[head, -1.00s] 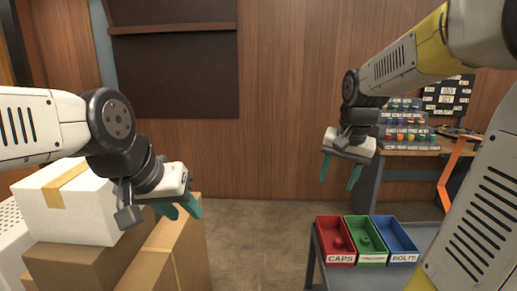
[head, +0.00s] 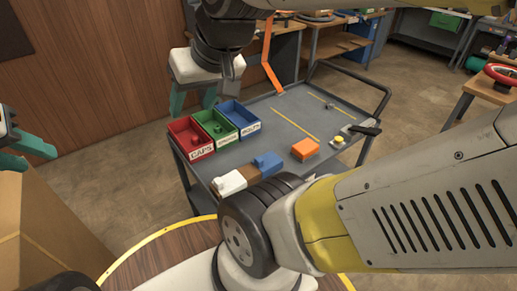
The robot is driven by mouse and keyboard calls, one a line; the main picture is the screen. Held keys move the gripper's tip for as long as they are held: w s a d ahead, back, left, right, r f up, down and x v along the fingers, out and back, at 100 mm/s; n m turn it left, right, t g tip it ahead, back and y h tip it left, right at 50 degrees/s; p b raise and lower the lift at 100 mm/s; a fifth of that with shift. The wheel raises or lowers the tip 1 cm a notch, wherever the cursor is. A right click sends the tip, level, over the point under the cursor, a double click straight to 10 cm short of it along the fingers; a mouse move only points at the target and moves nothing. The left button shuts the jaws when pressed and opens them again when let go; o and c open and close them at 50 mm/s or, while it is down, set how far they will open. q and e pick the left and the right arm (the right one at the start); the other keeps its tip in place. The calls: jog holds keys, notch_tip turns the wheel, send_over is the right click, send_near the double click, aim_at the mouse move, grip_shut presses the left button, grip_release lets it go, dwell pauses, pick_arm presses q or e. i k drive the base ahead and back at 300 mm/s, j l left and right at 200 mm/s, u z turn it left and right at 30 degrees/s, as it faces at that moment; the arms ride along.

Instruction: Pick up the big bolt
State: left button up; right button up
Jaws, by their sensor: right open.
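The slim grey metal piece (head: 331,106) lying near the back right of the cart (head: 290,108) has a bolt-like look, but it is too small to tell whether it is the big bolt. The blue bin (head: 240,117) labelled BOLTS stands at the cart's left end; I cannot make out a bolt in it. My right gripper (head: 194,108) points down with teal fingers apart, empty, above and behind the bins. My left gripper (head: 24,153) is at the left edge, partly cut off, its teal fingers apart with nothing seen between them, far from the cart.
A red CAPS bin (head: 189,138) and a green bin (head: 215,124) stand beside the blue one. A white, brown and blue block (head: 241,178), an orange block (head: 305,149) and a yellow-button piece (head: 338,141) lie nearer the front. Cardboard boxes (head: 60,230) stand left. The cart's middle is clear.

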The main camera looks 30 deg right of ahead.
aim_at(329, 104)
jog(key=z, duration=1.8)
jog(key=k+l, duration=0.1)
jog(key=k+u, duration=0.3)
jog(key=u, duration=0.15)
jog(key=k+j+u, duration=0.15)
jog(key=u, duration=0.35)
jog(key=i+l+u, duration=0.15)
jog(key=l+u, duration=0.45)
jog(key=l, duration=0.15)
jog(key=i+l+u, duration=0.1)
jog(key=l+u, duration=0.15)
jog(key=l, duration=0.7)
jog(key=i+l, duration=0.15)
jog(key=l, duration=0.35)
